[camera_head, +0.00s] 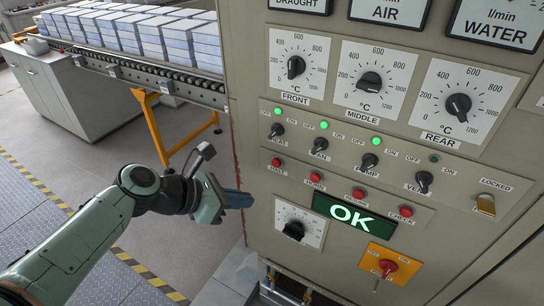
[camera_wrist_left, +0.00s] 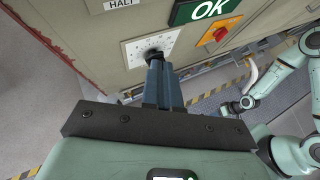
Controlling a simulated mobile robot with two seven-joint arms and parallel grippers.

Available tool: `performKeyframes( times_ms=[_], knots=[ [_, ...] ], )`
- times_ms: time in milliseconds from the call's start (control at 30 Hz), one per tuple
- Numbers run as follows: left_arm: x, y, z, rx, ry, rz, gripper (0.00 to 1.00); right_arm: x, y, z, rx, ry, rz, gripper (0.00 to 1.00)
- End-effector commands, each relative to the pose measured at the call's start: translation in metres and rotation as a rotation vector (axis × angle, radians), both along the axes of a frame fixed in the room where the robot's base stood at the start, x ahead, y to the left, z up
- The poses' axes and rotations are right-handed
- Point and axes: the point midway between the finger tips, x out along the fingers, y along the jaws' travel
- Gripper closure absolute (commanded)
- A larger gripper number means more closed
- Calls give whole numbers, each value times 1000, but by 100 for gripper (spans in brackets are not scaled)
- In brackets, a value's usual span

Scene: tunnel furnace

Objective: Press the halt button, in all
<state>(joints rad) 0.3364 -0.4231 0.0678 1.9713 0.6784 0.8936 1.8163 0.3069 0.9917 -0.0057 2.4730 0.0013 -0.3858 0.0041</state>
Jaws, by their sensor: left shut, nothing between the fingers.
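The halt button (camera_head: 276,162) is the small red button at the left end of a row on the control panel, with its label beneath. In the left wrist view only the HALT label (camera_wrist_left: 120,3) shows at the top edge; the button is out of frame. My left gripper (camera_head: 250,200) is shut and empty, in front of the panel's left edge, below and left of the halt button and apart from it. In the left wrist view its fingers (camera_wrist_left: 156,64) point toward a dial's black knob. A part of my other arm (camera_wrist_left: 290,75) shows at right; its jaws are unclear.
More red buttons (camera_head: 317,177) sit right of halt. A dial (camera_head: 299,226), a green OK display (camera_head: 352,217) and an orange-backed red switch (camera_head: 388,265) are below. A conveyor (camera_head: 130,62) with blocks stands at back left. The floor between is clear.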

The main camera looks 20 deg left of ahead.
Motion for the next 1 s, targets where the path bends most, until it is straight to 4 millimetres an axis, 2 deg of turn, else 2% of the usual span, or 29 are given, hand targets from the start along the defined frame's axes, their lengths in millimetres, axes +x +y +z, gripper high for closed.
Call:
performKeyframes(
  times_ms=[467,900,1000],
  knots=[
    [6,0,0,-1,0,1,100,0,0,1,0,0,0,57],
    [64,-5,1,-1,0,1,100,7,0,13,0,-8,0,57],
    [75,-6,3,-2,0,0,100,13,0,23,0,-14,-1,57]
  ],
)
